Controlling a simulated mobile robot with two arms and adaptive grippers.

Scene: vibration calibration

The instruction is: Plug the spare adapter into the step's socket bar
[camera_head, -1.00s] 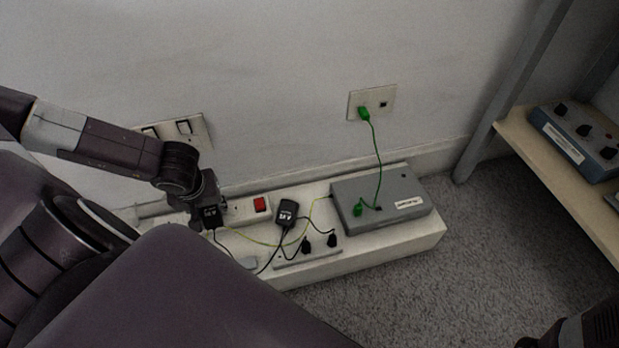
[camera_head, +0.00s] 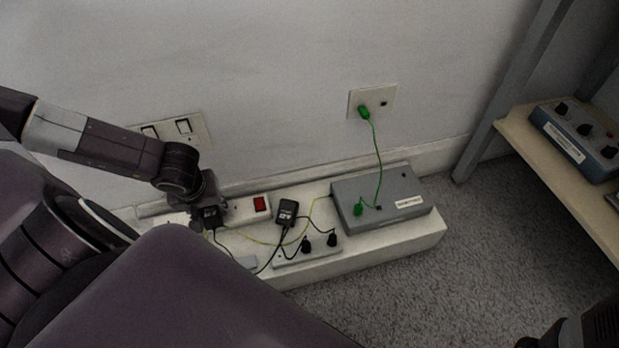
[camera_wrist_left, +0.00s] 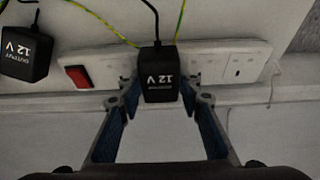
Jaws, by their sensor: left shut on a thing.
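My left gripper (camera_head: 208,212) is shut on a black adapter (camera_wrist_left: 158,73) marked 12 V. The adapter also shows in the head view (camera_head: 212,218), with its thin black cable trailing along the step. The white socket bar (camera_wrist_left: 205,58) lies along the step (camera_head: 385,245) against the wall, with a red switch (camera_head: 260,203) and an uncovered socket (camera_wrist_left: 237,71) at the right in the wrist view. The held adapter is in front of the bar's middle; whether its pins touch the bar is hidden. A dark part of my right arm (camera_head: 582,329) shows in the bottom right corner.
A second black adapter (camera_head: 287,211) lies on the step. A white strip (camera_head: 290,262) with two black plugs is in front of it. A grey box (camera_head: 352,188) with a green lead to a wall plate (camera_head: 388,96) stands at the right. Yellow-green wire crosses the step.

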